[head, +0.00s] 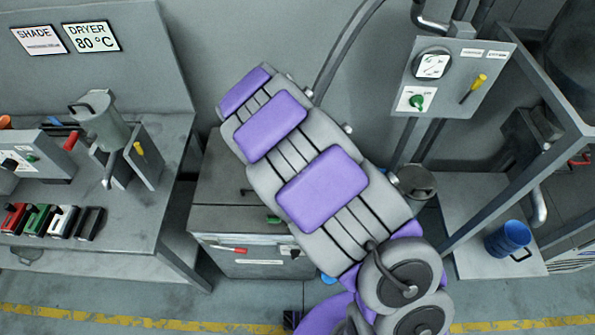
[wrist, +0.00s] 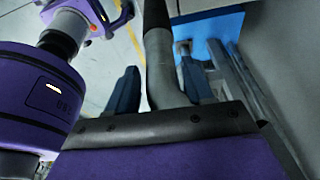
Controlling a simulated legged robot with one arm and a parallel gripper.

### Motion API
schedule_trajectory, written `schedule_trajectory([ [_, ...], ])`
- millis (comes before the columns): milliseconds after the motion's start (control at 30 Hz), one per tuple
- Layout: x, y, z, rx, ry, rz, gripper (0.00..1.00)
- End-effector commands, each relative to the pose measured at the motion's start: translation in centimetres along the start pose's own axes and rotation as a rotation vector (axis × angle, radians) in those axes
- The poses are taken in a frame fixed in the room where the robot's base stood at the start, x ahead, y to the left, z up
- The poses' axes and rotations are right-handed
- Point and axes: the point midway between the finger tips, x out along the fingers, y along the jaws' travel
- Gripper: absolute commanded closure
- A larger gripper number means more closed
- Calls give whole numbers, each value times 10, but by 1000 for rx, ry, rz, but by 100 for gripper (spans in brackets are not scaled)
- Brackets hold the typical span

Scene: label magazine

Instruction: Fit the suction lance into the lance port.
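My gripper (wrist: 158,68) shows in the wrist view as two dark blue fingers standing apart. A grey tube (wrist: 159,50), which may be the suction lance or its hose, runs between them from the top edge. I cannot tell whether the fingers press on it. In the head view my purple and grey arm reaches up and left and hides the gripper. A dark curved hose (head: 345,45) rises from behind the arm to the top edge. I cannot make out the lance port in either view.
A grey cabinet (head: 255,262) stands behind my arm. A workbench (head: 125,212) with a grey canister (head: 100,122) and coloured handles (head: 40,220) is at left. A control box (head: 455,75) hangs at upper right. A blue bucket (head: 508,238) stands at right, beside a slanted frame (head: 520,175).

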Motion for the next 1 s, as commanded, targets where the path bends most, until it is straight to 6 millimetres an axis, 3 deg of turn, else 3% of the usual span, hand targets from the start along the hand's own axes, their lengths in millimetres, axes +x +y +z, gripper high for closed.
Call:
schedule_trajectory([
  [133, 0, 0, 0, 0, 0, 1, 36],
  [467, -6, 0, 0, 0, 0, 0, 36],
  [667, -37, -1, 0, 0, 0, -3, 36],
  [1000, -115, -2, 1, 0, -2, -4, 36],
])
